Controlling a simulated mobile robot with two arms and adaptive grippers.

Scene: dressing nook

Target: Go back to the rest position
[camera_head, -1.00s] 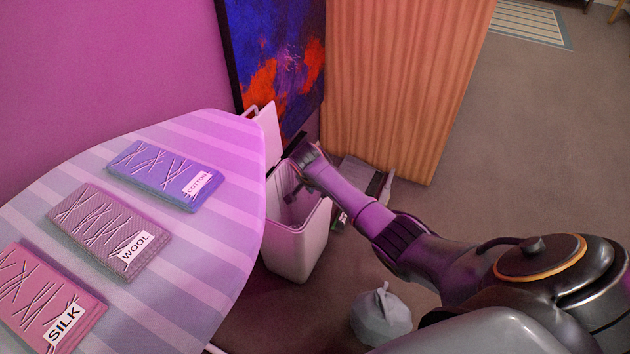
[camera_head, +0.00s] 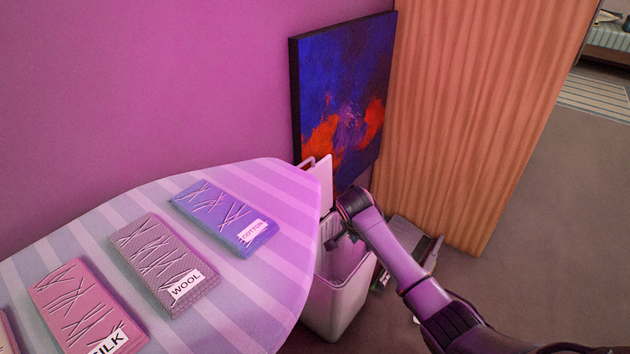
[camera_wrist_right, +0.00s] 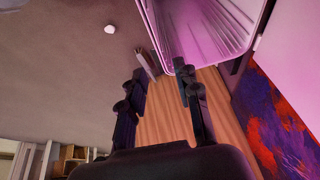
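My right gripper (camera_head: 342,238) hangs at the open top of a white bin (camera_head: 335,305) with its lid (camera_head: 319,180) raised. In the right wrist view its two fingers (camera_wrist_right: 162,72) stand apart with nothing between them. The bin's pale wall (camera_wrist_right: 205,35) fills the top of that view. My right arm comes in from the lower right of the head view. My left gripper is not in view. The part of the bin's inside that I can see looks empty; its floor is hidden.
An ironing board (camera_head: 240,310) at left carries blue COTTON (camera_head: 215,212), grey WOOL (camera_head: 160,258) and pink SILK (camera_head: 80,300) pads. A painting (camera_head: 345,95) leans behind the bin. A wooden panel (camera_head: 475,110) stands beside it. Floor (camera_head: 540,240) is clear at right.

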